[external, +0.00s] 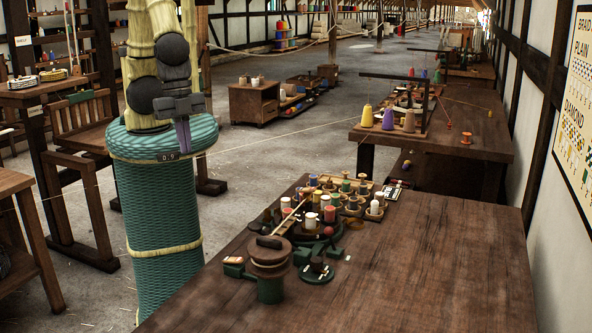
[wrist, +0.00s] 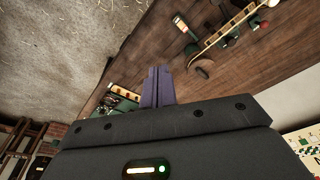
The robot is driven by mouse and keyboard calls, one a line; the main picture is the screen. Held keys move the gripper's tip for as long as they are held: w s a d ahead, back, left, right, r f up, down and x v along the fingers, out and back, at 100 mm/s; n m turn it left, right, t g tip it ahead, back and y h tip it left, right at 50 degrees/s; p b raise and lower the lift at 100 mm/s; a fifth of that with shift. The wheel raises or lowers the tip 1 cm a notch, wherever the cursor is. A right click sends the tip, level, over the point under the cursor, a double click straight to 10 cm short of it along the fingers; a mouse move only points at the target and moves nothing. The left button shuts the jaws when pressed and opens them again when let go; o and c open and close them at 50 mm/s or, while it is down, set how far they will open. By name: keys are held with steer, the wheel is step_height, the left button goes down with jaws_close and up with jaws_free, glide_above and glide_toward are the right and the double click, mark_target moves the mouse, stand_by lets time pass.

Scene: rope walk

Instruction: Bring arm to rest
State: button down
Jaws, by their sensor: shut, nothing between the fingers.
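My arm is folded close above my green column in the external view, left of the workbench. My gripper (external: 184,150) hangs there with its purple fingers pointing down, in front of the column's top. In the wrist view the two purple fingers (wrist: 158,72) lie side by side, closed together with nothing between them. The gripper is apart from the bench and touches none of the things on it.
The near workbench (external: 400,270) carries spools, a round wooden-topped device (external: 270,268) and small trays at its left side; its front right is bare. A second table (external: 460,135) with thread cones stands behind. A wooden chair (external: 85,135) is at left. Open floor (external: 255,160) lies between.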

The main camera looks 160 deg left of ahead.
steer(key=s+d+m, duration=0.1)
steer(key=s+d, duration=0.2)
steer(key=d, duration=0.4)
steer(key=shift+r+m, duration=0.15)
steer(key=shift+m, duration=0.25)
stand_by(1.2)
